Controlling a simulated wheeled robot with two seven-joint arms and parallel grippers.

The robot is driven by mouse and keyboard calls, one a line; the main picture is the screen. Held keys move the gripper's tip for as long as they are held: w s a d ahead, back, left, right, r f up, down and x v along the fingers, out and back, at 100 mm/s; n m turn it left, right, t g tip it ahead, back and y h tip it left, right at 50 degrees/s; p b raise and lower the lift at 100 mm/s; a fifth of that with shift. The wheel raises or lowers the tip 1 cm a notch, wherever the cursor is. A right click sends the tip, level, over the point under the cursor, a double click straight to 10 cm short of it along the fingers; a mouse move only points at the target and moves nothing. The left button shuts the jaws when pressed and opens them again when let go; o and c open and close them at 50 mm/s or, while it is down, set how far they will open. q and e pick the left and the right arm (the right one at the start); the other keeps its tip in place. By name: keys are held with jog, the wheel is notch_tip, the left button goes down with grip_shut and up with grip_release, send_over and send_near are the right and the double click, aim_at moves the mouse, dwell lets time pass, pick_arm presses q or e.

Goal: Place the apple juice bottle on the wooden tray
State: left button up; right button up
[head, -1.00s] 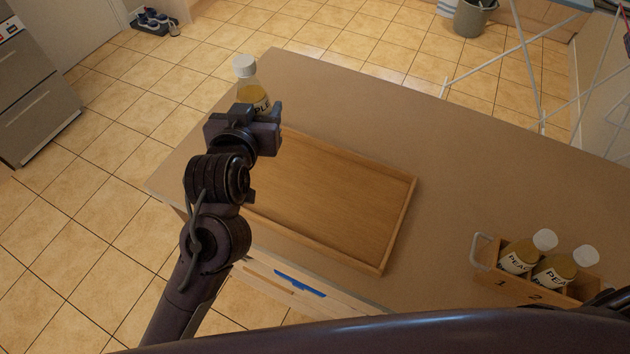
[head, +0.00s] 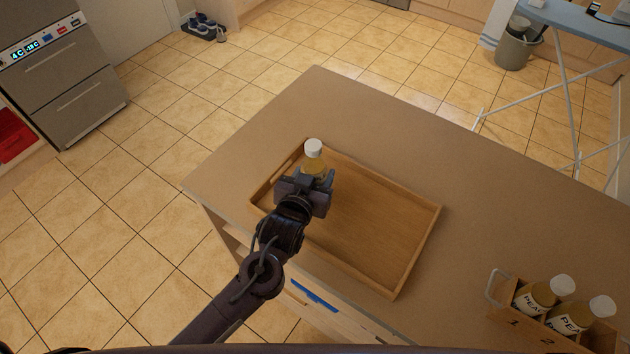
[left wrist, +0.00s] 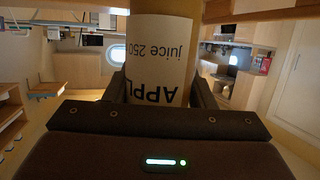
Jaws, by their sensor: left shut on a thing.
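The apple juice bottle (head: 314,160) has a white cap and yellow juice. Its label, with "APPL" and "juice 250" readable, fills the middle of the left wrist view (left wrist: 160,60). My left gripper (head: 312,181) is shut on the bottle and hides its lower part in the head view. The bottle looks upright, over the far left part of the wooden tray (head: 419,254). I cannot tell whether its base touches the tray floor. The tray lies on the table, and its right part is empty. My right gripper is not in view.
A wooden carrier (head: 509,320) with a handle and numbered slots holds two peach bottles (head: 542,294) at the table's lower right. The brown tabletop (head: 360,120) is clear behind the tray. A drying rack or ironing board stands beyond the table.

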pick_arm(q)
notch_tip(320, 180, down, 3)
jog(key=shift+r, duration=0.1)
jog(key=shift+f, duration=0.55)
jog(key=o, duration=0.9)
jog(key=shift+f, duration=0.2)
jog(key=shift+c, duration=0.2)
jog(key=o, duration=0.5)
jog(key=shift+c, duration=0.2)
